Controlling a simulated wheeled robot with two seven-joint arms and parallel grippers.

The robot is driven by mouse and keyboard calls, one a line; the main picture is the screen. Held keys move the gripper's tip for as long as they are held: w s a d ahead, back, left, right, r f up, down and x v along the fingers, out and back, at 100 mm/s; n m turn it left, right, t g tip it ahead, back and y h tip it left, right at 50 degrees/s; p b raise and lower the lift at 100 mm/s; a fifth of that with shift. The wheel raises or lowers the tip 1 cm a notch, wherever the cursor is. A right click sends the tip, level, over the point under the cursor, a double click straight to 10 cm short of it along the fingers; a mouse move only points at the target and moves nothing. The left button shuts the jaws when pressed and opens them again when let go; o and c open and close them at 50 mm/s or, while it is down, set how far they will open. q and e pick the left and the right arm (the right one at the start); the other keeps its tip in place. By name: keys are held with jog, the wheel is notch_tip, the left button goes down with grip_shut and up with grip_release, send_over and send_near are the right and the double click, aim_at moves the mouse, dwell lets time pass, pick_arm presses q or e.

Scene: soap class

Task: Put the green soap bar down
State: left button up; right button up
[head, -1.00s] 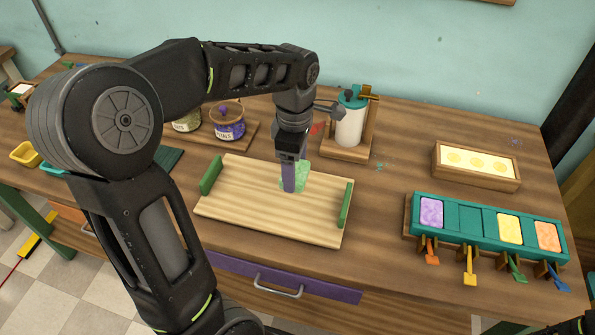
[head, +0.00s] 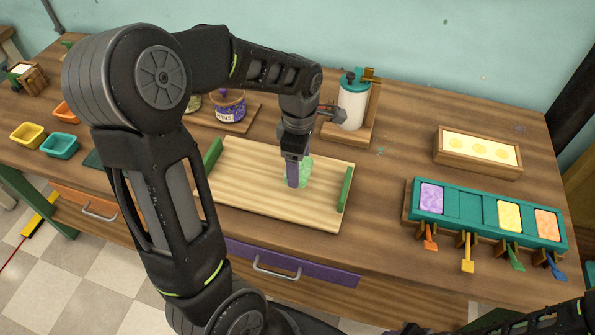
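The green soap bar (head: 304,174) is on or just above the right half of the light wooden tray (head: 245,175), partly hidden behind my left gripper. My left gripper (head: 293,182) points down over the tray with a finger in front of the soap. The far finger is hidden, and I cannot tell whether the fingers grip the soap or whether the soap touches the tray. Part of my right arm shows at the lower right edge; its gripper is not in view.
A teal rack (head: 465,207) holds purple, yellow and orange bars, with one empty slot. A wooden box with yellow rounds (head: 478,153), a white dispenser (head: 352,105) and a petals jar (head: 229,107) stand behind. Small coloured moulds (head: 59,146) sit at left. The tray's left half is clear.

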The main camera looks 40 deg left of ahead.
pick_arm(q)
jog(key=shift+f, duration=1.85)
jog(key=shift+f, duration=0.15)
jog(key=o, duration=1.4)
jog(key=shift+o, duration=0.2)
notch_tip(320, 180, up, 12)
jog(key=shift+r, duration=0.2)
